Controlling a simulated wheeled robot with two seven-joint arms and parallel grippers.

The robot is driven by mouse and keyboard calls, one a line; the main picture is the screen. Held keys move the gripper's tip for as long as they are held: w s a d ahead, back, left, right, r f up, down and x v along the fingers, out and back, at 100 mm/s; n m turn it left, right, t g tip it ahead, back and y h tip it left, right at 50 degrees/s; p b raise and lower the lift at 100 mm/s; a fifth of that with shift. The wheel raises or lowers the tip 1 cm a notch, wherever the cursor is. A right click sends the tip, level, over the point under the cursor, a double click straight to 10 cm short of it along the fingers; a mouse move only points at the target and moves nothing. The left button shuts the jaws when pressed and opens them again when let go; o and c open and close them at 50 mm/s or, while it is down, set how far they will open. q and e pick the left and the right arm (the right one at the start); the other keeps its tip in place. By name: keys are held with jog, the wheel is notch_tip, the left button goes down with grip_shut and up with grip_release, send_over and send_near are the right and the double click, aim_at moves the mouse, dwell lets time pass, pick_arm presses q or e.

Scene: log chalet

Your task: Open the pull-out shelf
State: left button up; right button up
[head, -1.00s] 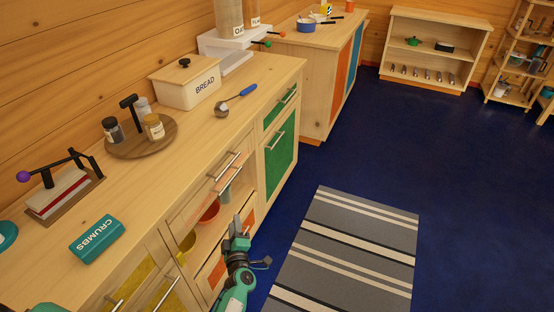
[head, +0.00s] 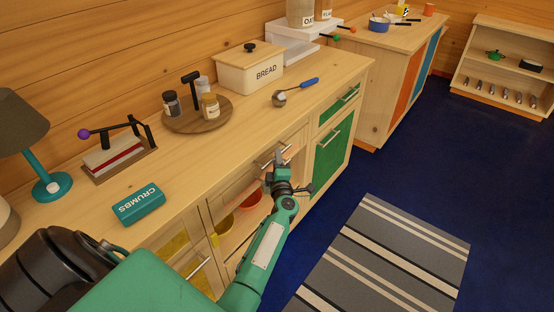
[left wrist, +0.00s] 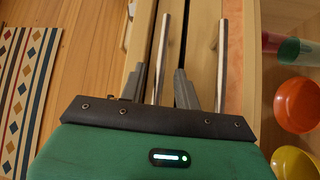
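The pull-out shelf front is a narrow pale wooden strip under the counter edge, seen in the left wrist view (left wrist: 180,25). Its metal bar handle (left wrist: 162,60) lies between the fingers of my left gripper (left wrist: 162,85), which is open with a finger on either side; contact is not clear. A second parallel bar handle (left wrist: 221,60) lies outside the right finger, on the panel beside it. In the head view my left gripper (head: 281,158) is at the cabinet front, partly covering the handles (head: 268,156). The shelf appears closed. My right gripper is out of view.
An open compartment below holds an orange bowl (head: 248,202) and a yellow bowl (head: 223,225). The countertop bears a bread box (head: 250,72), a ladle (head: 281,99), a round spice tray (head: 185,122) and a crumbs box (head: 138,204). Blue floor and a striped rug (head: 385,260) lie right.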

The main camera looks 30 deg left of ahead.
pick_arm(q)
jog(key=shift+x, duration=0.8)
grip_shut()
